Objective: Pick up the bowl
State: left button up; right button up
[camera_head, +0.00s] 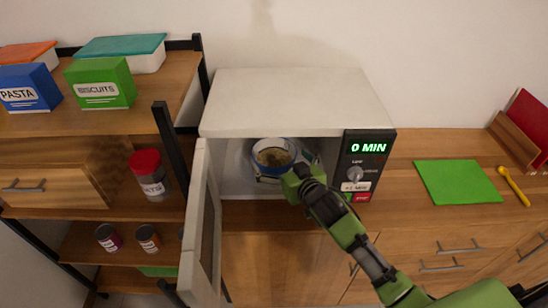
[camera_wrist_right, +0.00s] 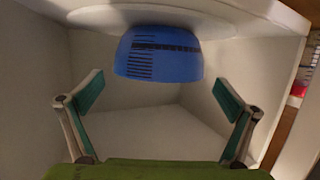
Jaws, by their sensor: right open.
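A blue bowl (camera_head: 271,145) stands inside the open microwave (camera_head: 285,95), with something brownish-yellow in it. In the right wrist view the bowl (camera_wrist_right: 158,62) shows upside down, resting on the pale round turntable (camera_wrist_right: 100,17). My right gripper (camera_head: 289,170) is at the microwave's mouth, just in front of the bowl. In the wrist view its teal-padded fingers (camera_wrist_right: 160,98) are spread wide with nothing between them, and the bowl lies beyond the fingertips, apart from them. My left gripper is not in view.
The microwave door (camera_head: 203,225) hangs open on the left, and its control panel (camera_head: 367,165) reads 0 MIN on the right. A green board (camera_head: 458,182) and a yellow spoon (camera_head: 514,187) lie on the counter. Shelves with boxes and jars stand at left.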

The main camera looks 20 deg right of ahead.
aim_at(267, 145)
jog(key=shift+p+x, duration=0.55)
jog(key=shift+x, duration=2.25)
jog(key=c, duration=1)
jog(key=shift+c, duration=0.3)
jog(key=shift+r, duration=0.1)
